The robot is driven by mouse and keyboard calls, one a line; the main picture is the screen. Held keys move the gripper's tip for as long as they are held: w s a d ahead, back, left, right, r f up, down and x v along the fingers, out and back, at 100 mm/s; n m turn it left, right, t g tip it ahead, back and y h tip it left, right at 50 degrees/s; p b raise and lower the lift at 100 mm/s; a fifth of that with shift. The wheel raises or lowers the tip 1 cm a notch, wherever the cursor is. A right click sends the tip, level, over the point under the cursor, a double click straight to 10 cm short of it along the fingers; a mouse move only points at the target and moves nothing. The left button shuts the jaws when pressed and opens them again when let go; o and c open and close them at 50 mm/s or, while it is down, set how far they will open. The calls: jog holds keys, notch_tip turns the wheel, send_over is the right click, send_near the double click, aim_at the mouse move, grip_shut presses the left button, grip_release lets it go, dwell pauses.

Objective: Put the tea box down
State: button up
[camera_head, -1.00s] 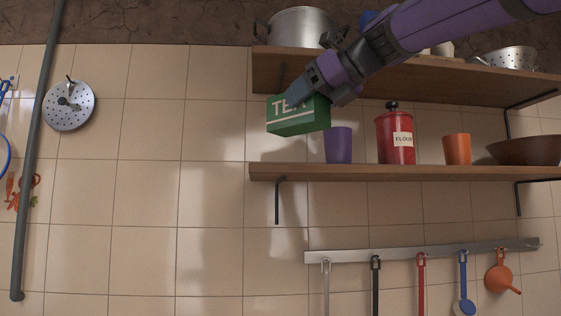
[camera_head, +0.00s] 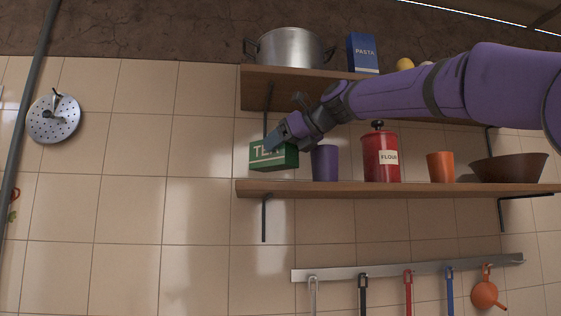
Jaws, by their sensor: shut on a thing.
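The green tea box (camera_head: 286,160) with white lettering is held by my gripper (camera_head: 280,137), which is shut on it from above and behind. The box is near the left end of the lower wooden shelf (camera_head: 400,187), just above the shelf board, and looks roughly level. A small gap seems to show between its bottom and the shelf; whether it is over the board in depth I cannot tell. The fingers cover part of the lettering.
A purple cup (camera_head: 325,163) stands close right of the box. Further right are a red flour canister (camera_head: 381,160), an orange cup (camera_head: 440,167) and a brown bowl (camera_head: 508,168). Above, the upper shelf (camera_head: 256,88) holds a pot (camera_head: 290,48) and a pasta box (camera_head: 363,54). Utensils hang below.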

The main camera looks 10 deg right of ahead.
aim_at(265, 170)
jog(key=shift+w, duration=0.3)
jog(key=shift+w+f, duration=0.1)
jog(key=shift+f, duration=1.7)
jog(key=o, duration=0.8)
jog(key=shift+f, duration=0.1)
jog(key=shift+c, duration=0.2)
jog(key=v, duration=1.2)
